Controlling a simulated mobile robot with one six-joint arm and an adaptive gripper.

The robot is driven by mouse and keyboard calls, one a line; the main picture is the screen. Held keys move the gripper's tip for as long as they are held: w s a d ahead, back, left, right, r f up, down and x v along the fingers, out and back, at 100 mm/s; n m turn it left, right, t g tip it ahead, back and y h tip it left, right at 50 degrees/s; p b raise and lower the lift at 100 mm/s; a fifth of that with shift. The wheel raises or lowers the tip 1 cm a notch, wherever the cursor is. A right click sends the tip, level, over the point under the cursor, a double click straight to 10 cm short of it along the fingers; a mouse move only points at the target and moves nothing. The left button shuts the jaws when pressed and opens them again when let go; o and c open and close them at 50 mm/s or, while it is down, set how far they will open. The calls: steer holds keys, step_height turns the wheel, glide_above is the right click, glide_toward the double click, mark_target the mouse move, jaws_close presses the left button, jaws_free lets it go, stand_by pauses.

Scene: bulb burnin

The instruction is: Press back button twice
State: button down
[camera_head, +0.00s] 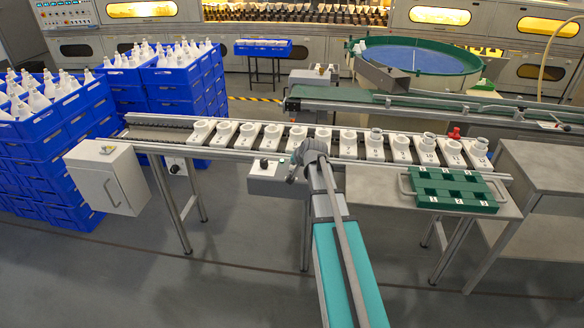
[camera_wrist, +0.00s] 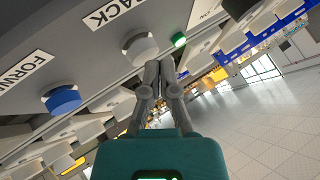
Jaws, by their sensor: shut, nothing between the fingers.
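The back button is a round white button (camera_wrist: 140,47) on a grey panel, in the wrist view beside a label reading "ACK", its start cut off. My gripper (camera_wrist: 160,66) is shut and empty, with its fingertips together just beside the white button. I cannot tell whether they touch it. A blue button (camera_wrist: 63,98) sits on the same panel by a partly cut-off "FORW" label. In the head view my gripper (camera_head: 292,174) is at the front of the grey control box (camera_head: 262,184) below the conveyor. The white button is not clearly visible there.
A green lamp (camera_wrist: 179,40) is lit beside the white button. The conveyor (camera_head: 240,154) carries several numbered white holders. A green tray (camera_head: 452,190) lies on the right table. Stacked blue crates (camera_head: 50,155) stand left. The floor in front is clear.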

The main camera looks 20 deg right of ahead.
mark_target(293, 167)
steer(key=shift+f+b, duration=0.45)
steer(key=shift+f, duration=0.05)
stand_by(0.7)
steer(key=shift+r, duration=0.2)
steer(key=shift+r+p, duration=0.75)
steer(key=shift+p, duration=0.2)
steer(key=shift+r+p, duration=2.5)
steer(key=s+a+r+n+g+p, duration=0.3)
steer(key=s+a+n+g+p, duration=0.5)
steer(key=s+a, duration=1.5)
steer(key=shift+s+n+g, duration=0.3)
steer(key=shift+s+g, duration=0.3)
steer(key=shift+s, duration=0.6)
